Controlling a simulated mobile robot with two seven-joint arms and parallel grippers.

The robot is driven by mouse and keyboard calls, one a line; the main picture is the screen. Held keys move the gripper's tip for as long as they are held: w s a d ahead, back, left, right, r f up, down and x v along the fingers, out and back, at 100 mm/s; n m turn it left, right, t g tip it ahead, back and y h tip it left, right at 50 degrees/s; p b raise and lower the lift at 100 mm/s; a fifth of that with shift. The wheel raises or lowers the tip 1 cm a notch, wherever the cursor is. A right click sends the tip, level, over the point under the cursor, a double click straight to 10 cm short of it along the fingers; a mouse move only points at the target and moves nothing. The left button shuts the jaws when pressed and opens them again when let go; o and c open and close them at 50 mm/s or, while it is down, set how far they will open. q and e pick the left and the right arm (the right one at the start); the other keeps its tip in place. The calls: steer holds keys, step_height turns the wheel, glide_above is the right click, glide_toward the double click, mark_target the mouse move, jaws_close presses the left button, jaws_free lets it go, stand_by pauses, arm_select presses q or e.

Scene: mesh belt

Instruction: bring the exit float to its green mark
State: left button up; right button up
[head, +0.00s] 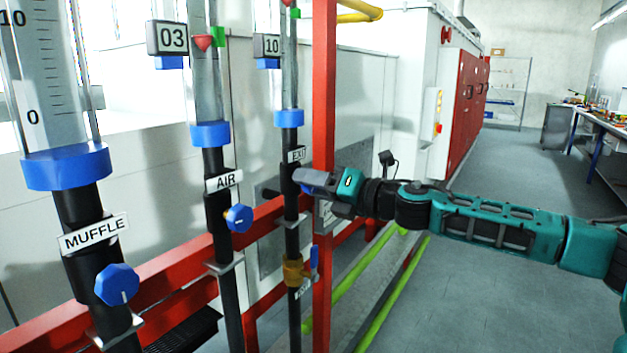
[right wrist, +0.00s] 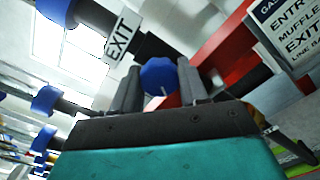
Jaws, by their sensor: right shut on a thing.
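The EXIT tube (head: 289,80) is the farthest of the three flow meters in the head view. Its red float (head: 288,2) shows at the picture's top edge, partly cut off, a little above the green mark (head: 295,13). The EXIT label (head: 297,155) sits below the tube's blue collar; it also shows in the right wrist view (right wrist: 117,46). My right gripper (head: 303,178) is at the valve just below that label. In the right wrist view its two fingers are shut on the blue EXIT knob (right wrist: 158,76), one on each side. My left gripper is not in view.
The AIR knob (head: 239,218) and MUFFLE knob (head: 117,284) stand to the left on their own pipes. A red post (head: 324,90) rises right beside the EXIT pipe. A brass valve (head: 294,271) with a blue lever is below. The grey floor at right is open.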

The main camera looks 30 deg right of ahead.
steer(key=shift+m+p, duration=0.3)
steer(key=shift+m, duration=0.8)
steer(key=o, duration=1.1)
steer(key=shift+c, duration=0.2)
